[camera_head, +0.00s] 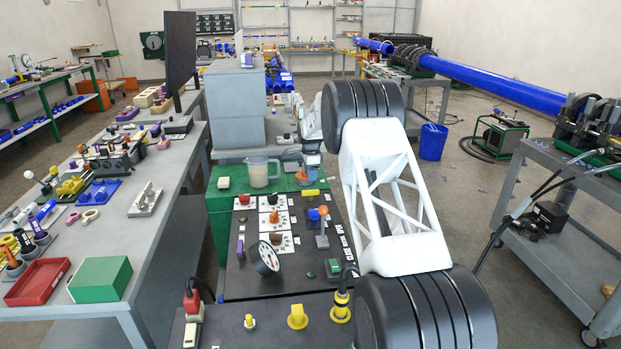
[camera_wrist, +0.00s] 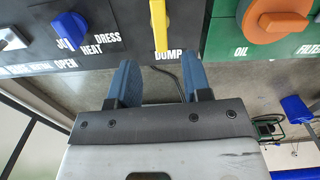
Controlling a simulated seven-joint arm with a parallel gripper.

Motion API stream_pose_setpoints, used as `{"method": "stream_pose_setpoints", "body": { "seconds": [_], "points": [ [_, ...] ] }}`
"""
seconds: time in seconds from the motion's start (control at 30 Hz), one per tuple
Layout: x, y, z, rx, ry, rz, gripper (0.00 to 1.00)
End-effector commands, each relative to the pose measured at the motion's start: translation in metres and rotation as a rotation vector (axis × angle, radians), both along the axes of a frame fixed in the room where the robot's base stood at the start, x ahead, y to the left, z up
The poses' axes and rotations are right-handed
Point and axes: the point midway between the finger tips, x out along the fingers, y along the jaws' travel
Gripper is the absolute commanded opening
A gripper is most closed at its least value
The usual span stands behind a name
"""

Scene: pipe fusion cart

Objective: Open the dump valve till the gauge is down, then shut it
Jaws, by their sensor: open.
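The dump valve's yellow handle (camera_wrist: 159,24) is at the top middle of the wrist view, above the label DUMP, and points up and down in that picture. It is the small yellow bar (camera_head: 310,193) in the head view. My gripper (camera_wrist: 160,82) is open and empty, its two blue fingers apart, below the handle in the wrist view and not touching it. In the head view the fingers are hard to make out behind my arm. A round gauge (camera_head: 263,257) with a white dial stands tilted on the dark panel; its reading is too small to tell.
A blue knob (camera_wrist: 70,28) is left of the yellow handle and an orange knob (camera_wrist: 274,20) on a green plate is right of it. A clear jug (camera_head: 259,172) stands on the green cart top. Several knobs crowd the dark panel.

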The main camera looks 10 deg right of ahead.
Motion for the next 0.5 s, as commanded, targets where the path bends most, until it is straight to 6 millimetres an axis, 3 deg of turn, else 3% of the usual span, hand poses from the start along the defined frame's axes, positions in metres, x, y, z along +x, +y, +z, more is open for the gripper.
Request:
{"method": "stream_pose_setpoints", "body": {
  "seconds": [0.2, 0.5],
  "points": [
    [-0.0001, 0.0001, -0.0002, 0.000, 0.000, 0.000, 0.45],
    [0.0003, 0.0000, -0.0008, 0.000, 0.001, 0.060, 0.89]
  ]
}}
